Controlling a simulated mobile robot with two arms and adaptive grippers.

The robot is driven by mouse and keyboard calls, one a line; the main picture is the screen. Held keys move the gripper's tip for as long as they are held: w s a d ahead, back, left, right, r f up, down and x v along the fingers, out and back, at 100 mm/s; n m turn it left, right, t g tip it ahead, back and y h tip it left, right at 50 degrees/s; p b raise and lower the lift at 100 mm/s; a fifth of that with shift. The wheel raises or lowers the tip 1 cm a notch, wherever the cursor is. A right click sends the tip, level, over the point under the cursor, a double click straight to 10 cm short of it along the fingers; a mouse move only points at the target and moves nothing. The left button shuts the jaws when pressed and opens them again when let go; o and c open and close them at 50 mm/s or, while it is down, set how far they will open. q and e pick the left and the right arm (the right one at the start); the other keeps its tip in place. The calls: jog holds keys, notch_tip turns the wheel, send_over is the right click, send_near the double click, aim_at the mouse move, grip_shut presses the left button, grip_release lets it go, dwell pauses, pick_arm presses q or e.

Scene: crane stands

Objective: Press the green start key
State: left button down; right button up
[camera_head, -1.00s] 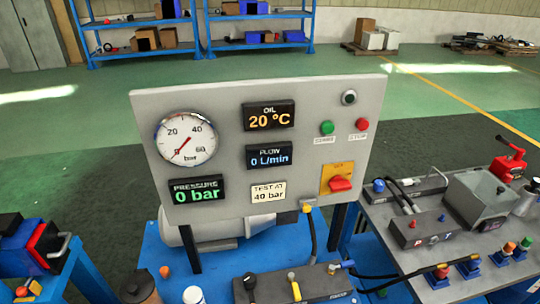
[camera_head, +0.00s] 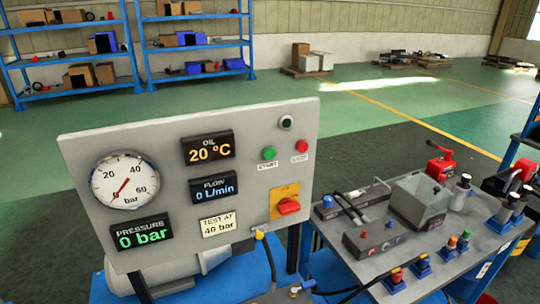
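The green start key (camera_head: 268,153) is a round button on the upper right of the grey control panel (camera_head: 90,240), with a small label under it. A red stop button (camera_head: 302,146) sits just to its right. A dark round knob or lamp (camera_head: 286,122) is above them. A red switch on a yellow plate (camera_head: 288,206) is lower down. The pressure gauge (camera_head: 124,187) has its needle at the low end. The displays read oil 20 °C, flow 0 L/min and pressure 0 bar. Neither gripper shows in the view.
A grey bench (camera_head: 368,268) to the right holds a grey box (camera_head: 419,200), valve blocks and several small fittings. A blue stand (camera_head: 262,282) carries the panel. Blue shelves (camera_head: 140,45) with boxes stand far behind. Open green floor lies behind the panel.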

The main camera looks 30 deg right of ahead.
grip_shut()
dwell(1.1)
